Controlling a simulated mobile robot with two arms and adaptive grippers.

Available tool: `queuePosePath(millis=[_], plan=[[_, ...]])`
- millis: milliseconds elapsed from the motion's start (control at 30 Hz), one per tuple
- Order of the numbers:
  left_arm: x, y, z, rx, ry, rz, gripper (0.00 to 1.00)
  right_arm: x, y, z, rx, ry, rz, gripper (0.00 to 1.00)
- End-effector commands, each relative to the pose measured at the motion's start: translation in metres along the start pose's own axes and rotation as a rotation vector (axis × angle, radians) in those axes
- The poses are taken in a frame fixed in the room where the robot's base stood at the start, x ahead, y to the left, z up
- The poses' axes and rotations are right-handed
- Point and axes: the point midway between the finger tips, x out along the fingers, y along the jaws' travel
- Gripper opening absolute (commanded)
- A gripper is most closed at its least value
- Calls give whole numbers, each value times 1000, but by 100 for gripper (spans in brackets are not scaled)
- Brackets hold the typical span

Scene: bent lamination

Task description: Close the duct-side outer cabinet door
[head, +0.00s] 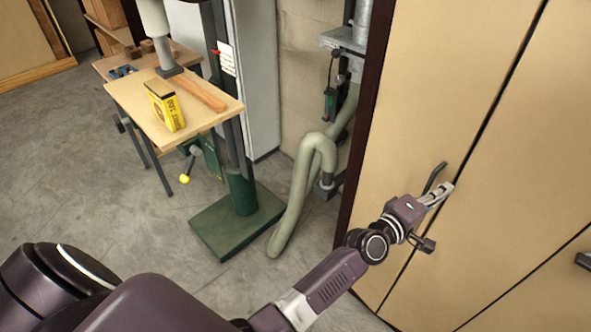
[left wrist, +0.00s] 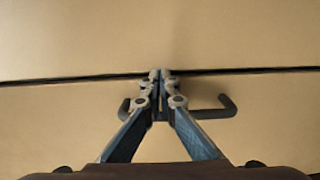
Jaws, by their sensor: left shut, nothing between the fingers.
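The duct-side outer cabinet door (head: 420,90) is the pale wood panel at the left end of the cabinet, beside the duct hose. It looks nearly flush with the neighbouring panel (head: 535,150), with a thin dark seam between them. My left gripper (head: 447,189) is shut and empty in front of the door, close to a dark bar handle (head: 434,176). In the left wrist view, my shut fingertips (left wrist: 160,75) are at the dark seam, and the handle (left wrist: 226,106) shows behind the fingers. I cannot tell if they touch the door. My right gripper is out of view.
A grey-green duct hose (head: 302,185) hangs left of the cabinet to the floor. A drill press with a green base (head: 235,222) stands farther left. Another handle (head: 584,260) is at the right edge.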

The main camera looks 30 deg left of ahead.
Motion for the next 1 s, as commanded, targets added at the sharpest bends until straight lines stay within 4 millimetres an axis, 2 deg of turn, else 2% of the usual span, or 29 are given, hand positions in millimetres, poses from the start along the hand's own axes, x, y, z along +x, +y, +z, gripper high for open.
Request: queuePosePath(millis=[367, 467, 700, 867, 1000], plan=[[0, 1, 0, 0, 0, 1, 0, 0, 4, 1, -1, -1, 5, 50], [0, 1, 0, 1, 0, 1, 0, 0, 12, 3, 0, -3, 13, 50], [-2, 0, 0, 0, 0, 0, 0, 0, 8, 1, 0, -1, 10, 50], [-16, -1, 0, 0, 1, 0, 0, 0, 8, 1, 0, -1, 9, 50], [-40, -2, 0, 0, 1, -2, 0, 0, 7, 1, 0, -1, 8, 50]])
